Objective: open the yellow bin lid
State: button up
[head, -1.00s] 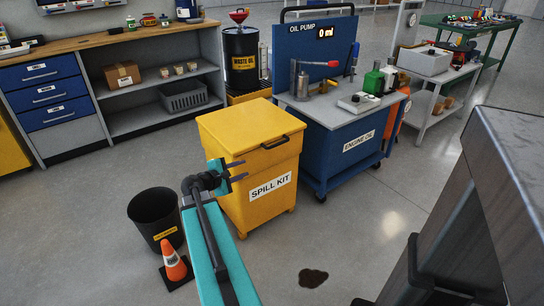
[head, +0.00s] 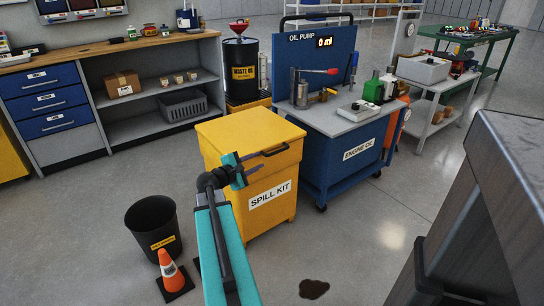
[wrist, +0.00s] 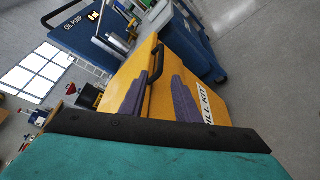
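The yellow SPILL KIT bin (head: 270,205) stands on the floor at the middle of the head view. Its yellow lid (head: 245,132) is down. A black bar handle (head: 277,149) runs along the lid's front edge. My gripper (head: 259,163) is just in front of the bin, a little left of and below the handle. In the wrist view my gripper (wrist: 157,97) shows two dark fingers spread apart with nothing between them. The handle (wrist: 155,63) lies beyond the fingertips, apart from them as far as I can tell. The lid (wrist: 130,75) also shows there.
A black waste bucket (head: 152,225) and an orange cone (head: 170,270) stand left of my arm. A blue oil pump cart (head: 345,150) is close behind and right of the bin. A dark spill (head: 314,289) lies on open floor. A grey metal body (head: 480,220) fills the right.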

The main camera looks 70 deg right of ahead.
aim_at(270, 154)
jog(key=b+x, duration=0.1)
jog(key=x, duration=1.1)
jog(key=shift+r+b, duration=0.1)
jog(key=shift+b, duration=0.25)
jog(key=shift+c, duration=0.4)
